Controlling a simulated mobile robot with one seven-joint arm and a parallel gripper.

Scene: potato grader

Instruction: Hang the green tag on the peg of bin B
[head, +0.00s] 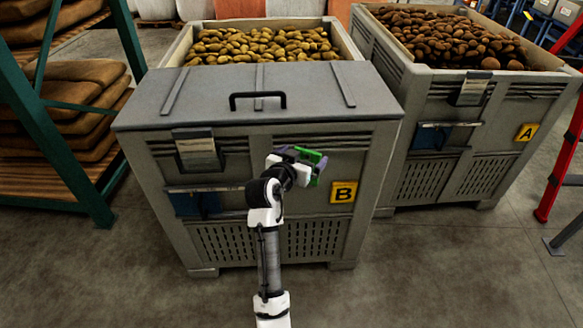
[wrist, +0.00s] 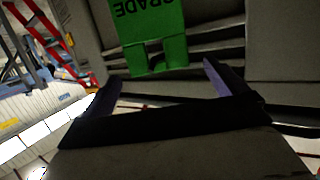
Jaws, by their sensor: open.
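Bin B (head: 165,150) is a grey crate with a yellow B label, straight ahead in the head view. The green tag (head: 311,155) is at the upper right of its front face, partly covered by my gripper (head: 304,161). In the wrist view the green tag (wrist: 150,22) shows upside-down lettering and a small opening near its lower edge. My gripper (wrist: 161,72) is open there, its purple fingers on either side of the tag's near end with gaps visible. The peg is not clearly seen, and I cannot tell whether the tag hangs on it.
A grey lid with a black handle (head: 258,96) covers bin B's front part, with potatoes (head: 262,45) behind. Bin A (head: 400,110) stands to the right. A green rack (head: 45,150) with sacks is at left. The floor in front is clear.

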